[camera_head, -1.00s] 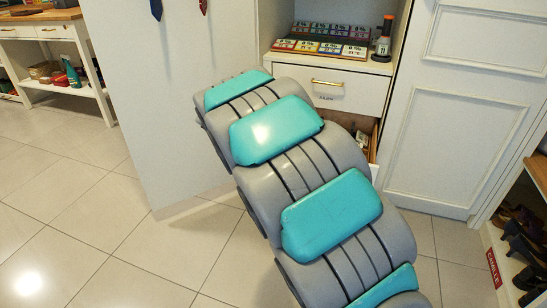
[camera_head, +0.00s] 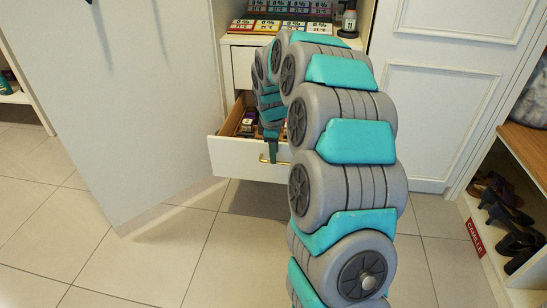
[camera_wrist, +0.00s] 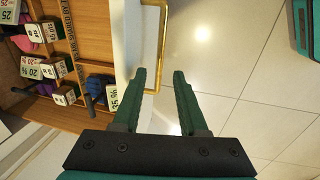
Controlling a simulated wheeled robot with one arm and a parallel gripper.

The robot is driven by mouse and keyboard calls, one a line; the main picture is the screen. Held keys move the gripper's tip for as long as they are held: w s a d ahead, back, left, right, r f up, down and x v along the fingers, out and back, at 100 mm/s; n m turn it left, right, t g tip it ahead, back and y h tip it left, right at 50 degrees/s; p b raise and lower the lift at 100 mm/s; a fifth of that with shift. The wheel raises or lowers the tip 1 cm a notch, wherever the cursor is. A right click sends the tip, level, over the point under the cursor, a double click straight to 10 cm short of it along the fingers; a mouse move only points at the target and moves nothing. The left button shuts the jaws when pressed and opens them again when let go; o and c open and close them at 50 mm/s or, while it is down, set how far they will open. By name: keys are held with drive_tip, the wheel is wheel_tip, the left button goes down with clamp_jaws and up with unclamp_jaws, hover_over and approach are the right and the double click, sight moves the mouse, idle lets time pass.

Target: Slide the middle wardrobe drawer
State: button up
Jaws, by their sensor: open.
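A white wardrobe drawer (camera_head: 232,157) stands pulled out below a shut upper drawer (camera_head: 236,66). Small items with price tags lie inside; the wrist view shows its wooden inside (camera_wrist: 75,95) and white front (camera_wrist: 128,40). Its brass handle (camera_wrist: 161,45) shows there too. My gripper (camera_head: 272,158) points down at the drawer front by the handle. In the wrist view my gripper (camera_wrist: 159,72) is open with two dark green fingers and nothing held. The handle shows partly between the fingers and partly behind the left one; contact cannot be told. My arm hides the drawer's right part.
A tall white door panel (camera_head: 125,90) stands open at the left. A white panelled door (camera_head: 430,115) is at the right. A shoe shelf (camera_head: 470,205) stands at the far right. Tiled floor (camera_head: 165,255) is free before the drawer.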

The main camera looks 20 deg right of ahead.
drive_tip(key=f, duration=0.2)
drive_tip(key=shift+w+d+f, duration=0.15)
drive_tip(key=shift+w+f, duration=0.1)
drive_tip(key=shift+f, duration=0.05)
drive_tip(key=shift+c, duration=0.3)
clamp_jaws()
idle(0.9)
